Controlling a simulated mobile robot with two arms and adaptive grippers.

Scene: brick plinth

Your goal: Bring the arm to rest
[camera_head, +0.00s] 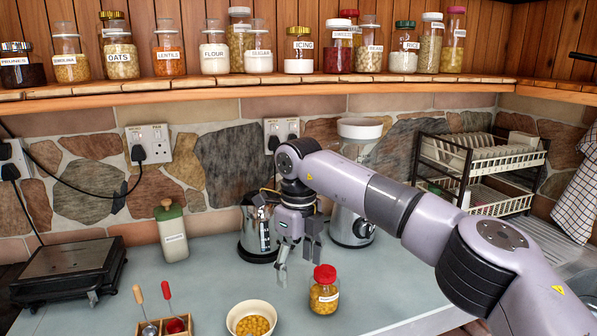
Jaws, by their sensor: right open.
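My right arm (395,205) comes in from the right and reaches over the grey worktop to the middle of the view. My right gripper (297,264) hangs down at its end, open, with nothing between its fingers. It shows in front of the metal kettle (252,232), just behind and left of a red-lidded jar (324,298) of yellowish contents. Whether a finger touches the jar or kettle I cannot tell, but a gap shows between fingers and jar. My left gripper is not in view.
A bowl (233,321) of round yellowish pieces stands at the front. A blender (351,232) and dish rack (470,180) stand behind my arm. A scale (70,268) and green-lidded canister (172,235) are left. Shelf jars line the wooden shelf (200,96).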

